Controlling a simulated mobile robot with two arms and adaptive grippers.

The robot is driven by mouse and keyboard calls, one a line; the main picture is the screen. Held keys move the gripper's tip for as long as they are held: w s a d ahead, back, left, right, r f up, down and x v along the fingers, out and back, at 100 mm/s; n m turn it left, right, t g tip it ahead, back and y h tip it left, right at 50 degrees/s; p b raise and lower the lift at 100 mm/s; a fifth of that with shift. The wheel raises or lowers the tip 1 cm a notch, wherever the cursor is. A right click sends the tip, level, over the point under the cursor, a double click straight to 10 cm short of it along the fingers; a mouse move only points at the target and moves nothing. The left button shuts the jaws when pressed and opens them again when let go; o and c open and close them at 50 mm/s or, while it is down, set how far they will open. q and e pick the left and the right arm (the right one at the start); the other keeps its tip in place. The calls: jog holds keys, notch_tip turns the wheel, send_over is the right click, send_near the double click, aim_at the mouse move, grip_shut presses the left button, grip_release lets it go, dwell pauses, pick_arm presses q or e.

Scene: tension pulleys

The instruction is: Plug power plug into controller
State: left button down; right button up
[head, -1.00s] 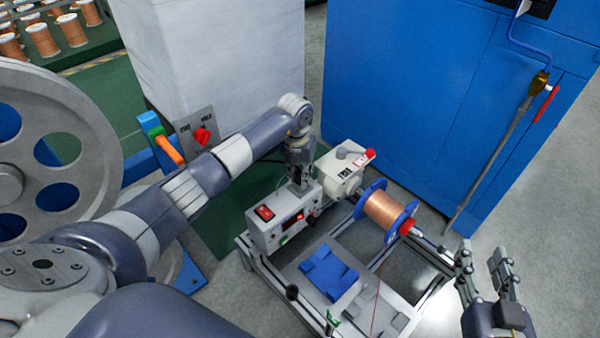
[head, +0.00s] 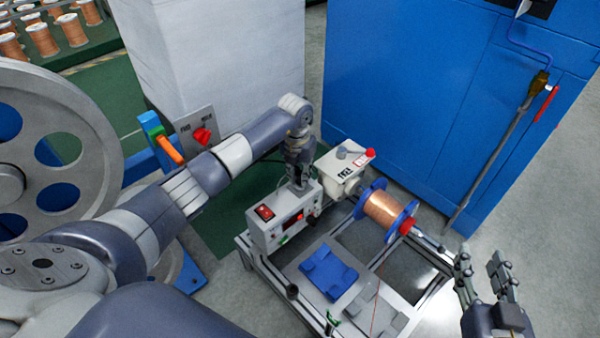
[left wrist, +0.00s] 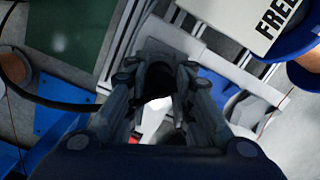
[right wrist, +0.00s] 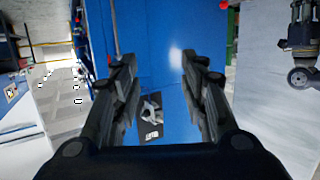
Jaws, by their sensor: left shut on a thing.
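The controller (head: 273,234) is a light grey box with a red switch and a small red display, standing at the back left of the framed stand. My left gripper (head: 299,186) points down at the controller's top rear side in the head view. In the left wrist view its fingers (left wrist: 160,98) are shut on a dark thing, which I take to be the power plug (left wrist: 160,78); the fingers hide most of it. A black cable (left wrist: 45,101) runs in from the left towards them. Whether the plug touches the controller is hidden. My right gripper (head: 485,270) is open and empty at the lower right.
A copper wire spool (head: 386,210) with blue flanges sits right of the controller, beside a cream-coloured unit (head: 341,174). A blue block (head: 328,272) lies on the stand. A large blue cabinet (head: 420,90) stands behind, and a big grey wheel (head: 95,165) at left.

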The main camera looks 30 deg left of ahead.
jog(key=shift+s+f, duration=0.1)
jog(key=shift+f, duration=0.1)
jog(key=shift+s+d+f+g, duration=0.15)
jog(key=shift+s+f+g, duration=0.05)
jog(key=shift+f+g, duration=0.25)
jog(key=shift+f, duration=0.2)
dwell(0.6)
jog(key=shift+s+d+f+g+h, duration=0.15)
jog(key=shift+s+f+g+h, duration=0.2)
jog(key=shift+f, duration=0.15)
pick_arm(q)
jog(key=shift+f, duration=0.15)
pick_arm(e)
jog(key=shift+w+r, duration=0.2)
jog(key=shift+r, duration=0.2)
pick_arm(q)
jog(key=shift+f, duration=0.1)
pick_arm(e)
jog(key=shift+w+r+t, duration=0.25)
jog(key=shift+r+t, duration=0.15)
jog(key=shift+t, duration=0.1)
pick_arm(q)
jog(key=shift+f, duration=0.25)
pick_arm(e)
jog(key=shift+w+a+r+t, duration=0.15)
jog(key=shift+a+r+t, duration=0.15)
jog(key=shift+r, duration=0.25)
jog(key=shift+w+r+y, duration=0.1)
jog(key=shift+r+y, duration=0.15)
jog(key=shift+y, duration=0.2)
